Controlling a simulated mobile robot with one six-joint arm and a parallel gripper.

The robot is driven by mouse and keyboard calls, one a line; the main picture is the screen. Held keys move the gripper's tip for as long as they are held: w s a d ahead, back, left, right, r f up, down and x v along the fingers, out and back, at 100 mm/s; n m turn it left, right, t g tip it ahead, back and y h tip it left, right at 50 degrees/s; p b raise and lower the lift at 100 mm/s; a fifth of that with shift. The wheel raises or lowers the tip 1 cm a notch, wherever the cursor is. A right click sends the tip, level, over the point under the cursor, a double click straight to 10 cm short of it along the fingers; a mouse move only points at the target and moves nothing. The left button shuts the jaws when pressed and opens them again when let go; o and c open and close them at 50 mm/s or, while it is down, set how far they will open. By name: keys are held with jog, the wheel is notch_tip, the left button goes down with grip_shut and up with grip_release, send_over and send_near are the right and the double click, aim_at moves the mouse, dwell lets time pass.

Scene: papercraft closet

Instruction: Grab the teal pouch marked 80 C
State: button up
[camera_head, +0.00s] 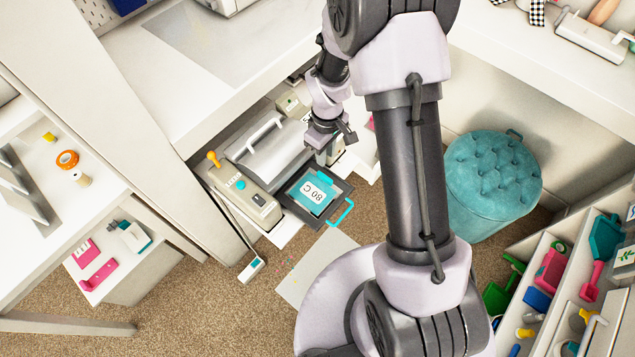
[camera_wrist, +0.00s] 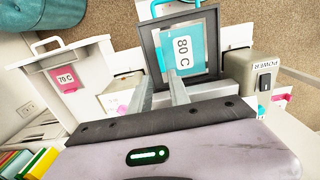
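The teal pouch marked 80 C (camera_head: 312,194) lies flat in a dark square tray (camera_head: 290,206) with a teal handle, at the front of a grey machine. The pouch also shows in the wrist view (camera_wrist: 201,42), with its white label readable. My gripper (camera_head: 332,142) is just behind the tray in the head view, above the machine. In the wrist view its two fingers (camera_wrist: 161,76) are apart with nothing between them, and reach toward the pouch's near left edge. Contact with the pouch cannot be told.
A pink 70 C pouch (camera_wrist: 66,79) sits in a white tray at left in the wrist view. The grey machine (camera_head: 268,150) has a control box (camera_head: 241,192) beside it. A teal stool (camera_head: 493,178) stands right. Carpet (camera_head: 215,310) is open in front.

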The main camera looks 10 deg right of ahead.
jog(key=b, duration=0.2)
send_over(325, 176)
notch_tip(325, 176, down, 6)
jog(key=shift+w+r, duration=0.15)
jog(key=shift+r, duration=0.05)
notch_tip(325, 176, down, 5)
jog(key=shift+f+b, duration=0.2)
jog(key=shift+b, duration=1.05)
jog(key=shift+s+r, duration=0.1)
jog(key=shift+s, duration=0.1)
grip_shut()
